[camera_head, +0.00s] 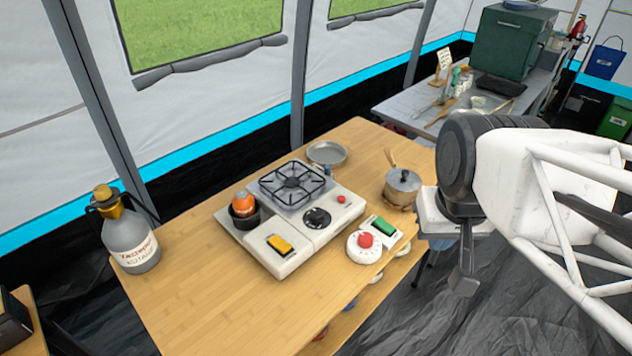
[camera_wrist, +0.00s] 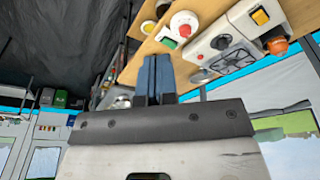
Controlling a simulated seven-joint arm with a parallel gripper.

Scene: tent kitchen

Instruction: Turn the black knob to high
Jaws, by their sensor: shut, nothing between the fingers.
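My gripper (camera_head: 466,283) hangs to the right of the table, well apart from the knob and touching nothing. Its fingers (camera_wrist: 155,78) are together and empty in the wrist view.
On the wooden table (camera_head: 190,310) are a red button on a white base (camera_head: 364,246), a green switch (camera_head: 383,228), a pot (camera_head: 402,187), a pan (camera_head: 327,153) and a jug (camera_head: 130,235). The stove has a yellow switch (camera_head: 279,244) and a cup holding something orange (camera_head: 243,205).

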